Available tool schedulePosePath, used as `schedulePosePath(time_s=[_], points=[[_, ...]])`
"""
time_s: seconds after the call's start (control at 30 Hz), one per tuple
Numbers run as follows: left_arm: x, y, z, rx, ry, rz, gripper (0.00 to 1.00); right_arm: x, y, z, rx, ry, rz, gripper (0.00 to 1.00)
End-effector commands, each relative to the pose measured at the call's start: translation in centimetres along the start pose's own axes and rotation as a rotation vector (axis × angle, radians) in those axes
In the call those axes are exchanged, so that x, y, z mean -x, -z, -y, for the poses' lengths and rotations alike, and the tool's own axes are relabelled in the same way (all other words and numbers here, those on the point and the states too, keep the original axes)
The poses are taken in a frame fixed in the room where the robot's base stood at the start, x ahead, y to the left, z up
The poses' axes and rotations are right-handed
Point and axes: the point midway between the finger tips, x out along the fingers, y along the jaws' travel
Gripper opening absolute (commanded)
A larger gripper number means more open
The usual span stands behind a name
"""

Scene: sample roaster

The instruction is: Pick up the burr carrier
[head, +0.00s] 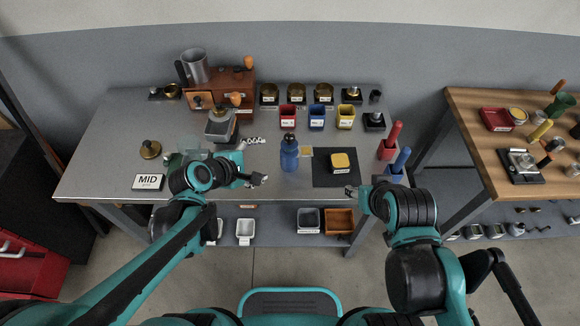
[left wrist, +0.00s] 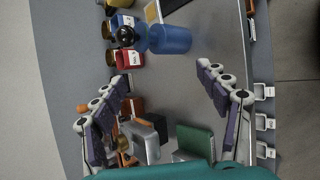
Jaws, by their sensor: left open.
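I cannot tell for certain which thing is the burr carrier; no label naming it is readable. A round brass piece with a dark knob (head: 150,150) stands at the left of the grey table. A yellow-topped block (head: 341,162) sits on a black mat (head: 322,180) at the right. My left gripper (head: 258,180) is open and empty over the table's front edge, left of the blue bottle (head: 289,158). In the left wrist view its spread fingers (left wrist: 162,75) have the blue bottle (left wrist: 168,39) beyond them. My right gripper (head: 351,191) is at the front edge below the mat; its jaws are too small to read.
Red (head: 288,123), blue (head: 316,123) and yellow (head: 345,123) cups stand behind the bottle. A grey machine (head: 221,126) is behind my left arm. Red (head: 391,138) and blue (head: 400,161) upright tools stand at the right. A wooden table (head: 465,120) is further right.

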Motion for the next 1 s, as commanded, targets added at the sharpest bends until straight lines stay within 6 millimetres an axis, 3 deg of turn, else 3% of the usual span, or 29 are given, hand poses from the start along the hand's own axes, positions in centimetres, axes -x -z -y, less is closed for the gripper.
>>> schedulePosePath(time_s=[0.03, 0.2, 0.4, 0.8, 1.0], points=[[-2.5, 0.5, 0.8, 0.163, -0.024, 0.045, 0.74, -1.4, -1.0, 0.0, 0.000, 0.000, 0.000, 0.46], [-6.8, 0.6, 1.6, 0.669, -0.065, 0.199, 0.74, -3.3, -2.4, 0.0, 0.000, 0.000, 0.000, 0.46], [-8.7, 0.7, 2.1, 0.983, -0.063, 0.306, 0.74, -4.2, -3.0, 0.0, 0.000, 0.000, 0.000, 0.46], [-12.1, -0.2, 1.6, 1.028, -0.058, 0.322, 0.74, -5.2, -3.7, 0.0, 0.000, 0.000, 0.000, 0.46], [-15.1, -0.9, 1.3, 1.025, -0.056, 0.322, 0.74, -6.5, -4.6, 0.0, 0.000, 0.000, 0.000, 0.46]])
